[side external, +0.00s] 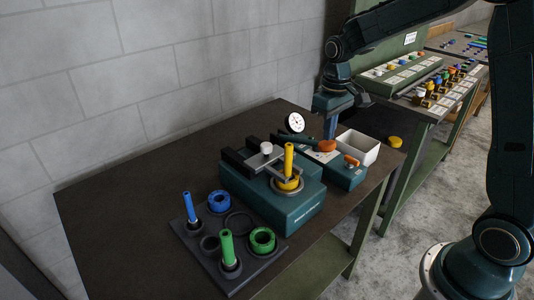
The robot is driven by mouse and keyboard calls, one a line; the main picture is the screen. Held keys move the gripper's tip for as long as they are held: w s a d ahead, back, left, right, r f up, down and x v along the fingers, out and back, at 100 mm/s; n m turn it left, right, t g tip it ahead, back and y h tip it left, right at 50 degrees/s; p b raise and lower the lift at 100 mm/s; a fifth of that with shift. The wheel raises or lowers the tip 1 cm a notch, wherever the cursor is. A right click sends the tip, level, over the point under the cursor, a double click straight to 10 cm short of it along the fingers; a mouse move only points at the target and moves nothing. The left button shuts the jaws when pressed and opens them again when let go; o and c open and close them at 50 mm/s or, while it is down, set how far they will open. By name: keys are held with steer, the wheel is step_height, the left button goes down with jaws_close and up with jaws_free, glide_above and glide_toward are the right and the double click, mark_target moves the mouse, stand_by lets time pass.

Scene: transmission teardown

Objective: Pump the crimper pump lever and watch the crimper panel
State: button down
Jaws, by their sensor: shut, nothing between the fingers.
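The crimper (300,208) is a teal block near the middle of the table, with a dark clamp on top and a yellow post standing in a yellow ring. A smaller teal unit (347,178) stands behind it to the right, with an orange-ended lever (327,146) and a second, smaller orange handle (352,160). A round white dial gauge (295,122) with a dark needle stands at the back; its reading is too small to tell. My gripper (330,134) is shut and points down just above the orange lever end; I cannot tell whether they touch.
A dark tray (190,240) with blue and green posts and rings sits front left. A white open bin (358,145) stands right of my gripper, with a yellow cap (395,141) beyond it. The table's left part is clear. Another bench with parts is behind right.

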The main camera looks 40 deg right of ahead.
mark_target(328, 143)
steer(key=shift+f, duration=0.15)
steer(key=shift+f, duration=2.8)
steer(key=shift+r, duration=3)
steer(key=shift+s+a+r, duration=0.15)
steer(key=shift+s+r, duration=0.05)
steer(key=shift+r, duration=0.15)
steer(key=s+a+r+t, duration=0.3)
steer(key=s+a+r, duration=0.1)
steer(key=s+r, duration=0.55)
steer(key=s+a+r+t, duration=0.1)
steer(key=s+a+t, duration=0.1)
steer(key=s, duration=1.1)
steer(key=shift+a+t, duration=0.3)
steer(key=shift+a, duration=0.3)
